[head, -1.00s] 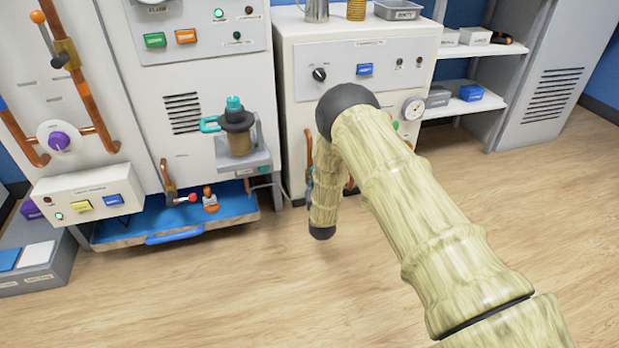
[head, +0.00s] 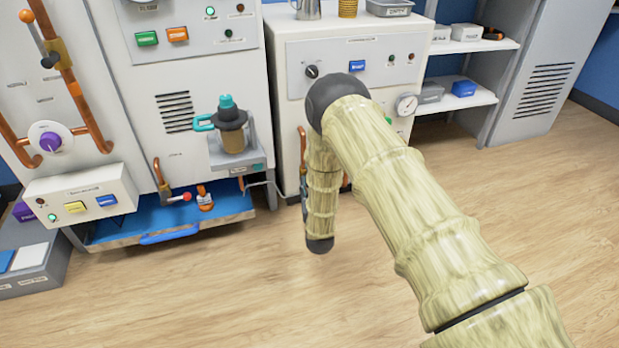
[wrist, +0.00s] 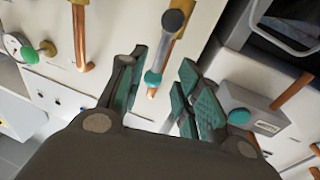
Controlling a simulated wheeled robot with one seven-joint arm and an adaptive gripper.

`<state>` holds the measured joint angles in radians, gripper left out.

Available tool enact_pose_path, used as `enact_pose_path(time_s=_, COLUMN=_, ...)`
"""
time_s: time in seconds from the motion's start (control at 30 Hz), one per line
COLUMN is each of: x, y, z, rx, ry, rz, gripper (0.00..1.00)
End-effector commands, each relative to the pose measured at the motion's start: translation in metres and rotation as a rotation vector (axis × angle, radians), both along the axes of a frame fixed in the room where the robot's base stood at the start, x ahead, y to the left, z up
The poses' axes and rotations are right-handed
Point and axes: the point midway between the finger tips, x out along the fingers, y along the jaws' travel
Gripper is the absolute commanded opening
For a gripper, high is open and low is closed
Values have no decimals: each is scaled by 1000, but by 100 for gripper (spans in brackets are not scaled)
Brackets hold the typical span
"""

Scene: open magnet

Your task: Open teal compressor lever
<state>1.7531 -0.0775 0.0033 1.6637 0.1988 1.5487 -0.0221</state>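The compressor (head: 291,90) is the cream cabinet in the middle of the head view, partly hidden behind my arm. In the wrist view a short lever (wrist: 163,54) with a teal end (wrist: 153,79) and a dark round knob (wrist: 173,22) lies in front of a brass and copper pipe (wrist: 180,47). My gripper (wrist: 163,62) is open, with one finger on each side of the lever's teal end in the picture. I see no clear contact, and cannot tell how far off it is in depth. In the head view my arm hides the gripper and lever.
In the wrist view a grey box (wrist: 258,105) with a teal knob (wrist: 239,117) lies close to the right finger. A green knob (wrist: 29,56) and gauge are at left. In the head view a blue tray (head: 171,236) juts out low at left; the wooden floor is clear.

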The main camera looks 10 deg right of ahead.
Motion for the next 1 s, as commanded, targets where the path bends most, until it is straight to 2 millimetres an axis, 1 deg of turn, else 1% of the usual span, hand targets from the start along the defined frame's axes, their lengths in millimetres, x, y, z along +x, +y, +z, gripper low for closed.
enact_pose_path(time_s=0.03, x=-9, y=1, z=-1, rx=0, ry=2, rz=0, gripper=34)
enact_pose_path(time_s=0.13, x=-25, y=3, z=-1, rx=-1, ry=1, rz=0, gripper=34)
enact_pose_path(time_s=0.33, x=-45, y=5, z=-2, rx=0, ry=-2, rz=0, gripper=34)
enact_pose_path(time_s=0.5, x=-51, y=6, z=-2, rx=0, ry=-2, rz=0, gripper=34)
enact_pose_path(time_s=0.93, x=-52, y=6, z=-2, rx=0, ry=-2, rz=0, gripper=34)
enact_pose_path(time_s=1.0, x=-54, y=5, z=-4, rx=0, ry=11, rz=1, gripper=34)
